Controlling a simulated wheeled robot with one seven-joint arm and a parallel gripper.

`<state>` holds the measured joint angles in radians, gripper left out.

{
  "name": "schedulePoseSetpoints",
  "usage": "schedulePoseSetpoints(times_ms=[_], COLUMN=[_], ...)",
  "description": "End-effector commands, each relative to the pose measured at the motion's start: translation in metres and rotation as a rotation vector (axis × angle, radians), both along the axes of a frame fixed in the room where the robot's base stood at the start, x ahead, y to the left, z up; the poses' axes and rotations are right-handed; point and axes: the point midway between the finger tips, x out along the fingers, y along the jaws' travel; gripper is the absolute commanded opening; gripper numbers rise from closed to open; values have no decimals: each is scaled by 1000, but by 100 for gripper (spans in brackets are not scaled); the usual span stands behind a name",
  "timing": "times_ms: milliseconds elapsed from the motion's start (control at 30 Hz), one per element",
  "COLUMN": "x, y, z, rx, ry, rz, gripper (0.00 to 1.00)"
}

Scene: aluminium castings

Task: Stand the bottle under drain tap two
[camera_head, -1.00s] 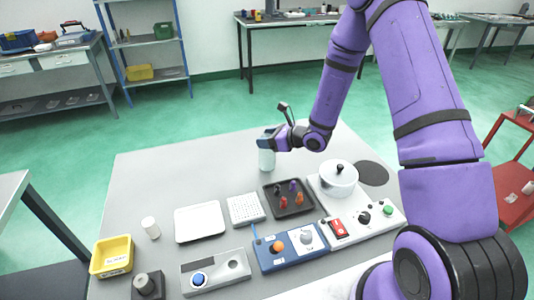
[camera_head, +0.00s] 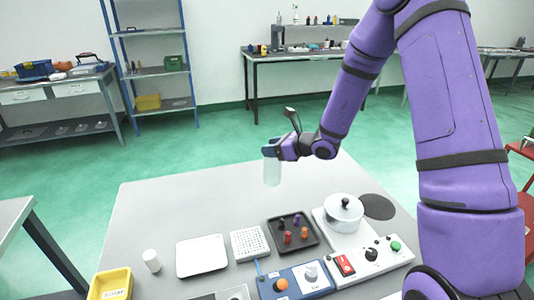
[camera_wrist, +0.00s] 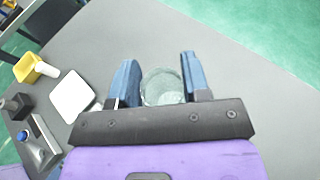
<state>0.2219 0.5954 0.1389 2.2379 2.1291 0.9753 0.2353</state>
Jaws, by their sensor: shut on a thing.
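My gripper (camera_head: 270,149) is shut on a pale translucent bottle (camera_head: 272,173). It holds the bottle upright above the far part of the grey table. In the wrist view the round bottle (camera_wrist: 162,88) sits between the two blue fingers of my gripper (camera_wrist: 160,80). The bottle's base looks raised clear of the table top. I cannot make out any drain tap, or a number two label, in these views.
The grey table (camera_head: 150,205) holds a white tray (camera_head: 201,256), a dark tray of small coloured pieces (camera_head: 272,232), a lidded pot (camera_head: 343,213) and a yellow bin (camera_head: 110,284). A cluttered bench (camera_head: 330,52) and a blue-framed shelf (camera_head: 150,72) stand beyond green floor.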

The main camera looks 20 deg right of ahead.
Motion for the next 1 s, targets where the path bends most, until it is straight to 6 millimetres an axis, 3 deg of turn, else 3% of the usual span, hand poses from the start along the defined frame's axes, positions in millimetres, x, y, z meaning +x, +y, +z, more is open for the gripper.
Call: schedulePoseSetpoints(times_ms=[267, 700, 1000], x=[4, 27, 28], y=[-6, -60, -69], z=[9, 21, 22], rx=[-2, -1, 0], ry=[0, -1, 0], rz=[-53, -424, -487], gripper=[0, 0, 0])
